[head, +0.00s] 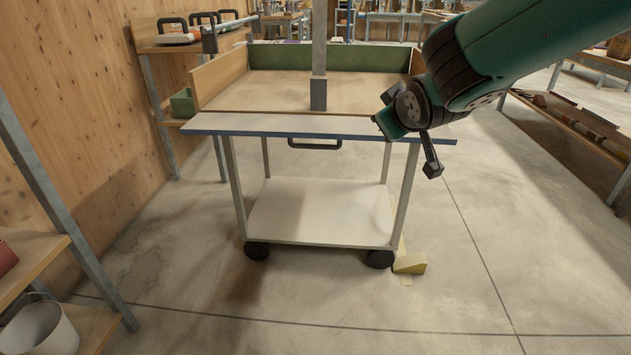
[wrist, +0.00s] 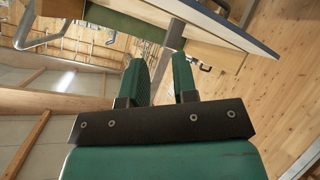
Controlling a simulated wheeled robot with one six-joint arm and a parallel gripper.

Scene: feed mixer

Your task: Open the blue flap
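The blue flap (head: 225,124) is a long pale panel with a blue front edge. It lies about level along the front of a wheeled cart and sticks out past both its sides. A dark bar handle (head: 315,145) hangs under its middle. My gripper (head: 408,146) is at the flap's right part, in front of it in the picture, with its fingers spread and empty. I cannot tell whether it touches the flap. In the wrist view the two green fingers (wrist: 160,82) stand apart with nothing between them, and the blue-edged panel (wrist: 232,24) shows tilted beyond them.
The cart's tray has wooden sides and a green back wall (head: 330,57). A grey post (head: 319,50) rises at the tray's middle. A yellow wedge (head: 410,263) is by the right front wheel. Shelves stand left and right. The floor in front is clear.

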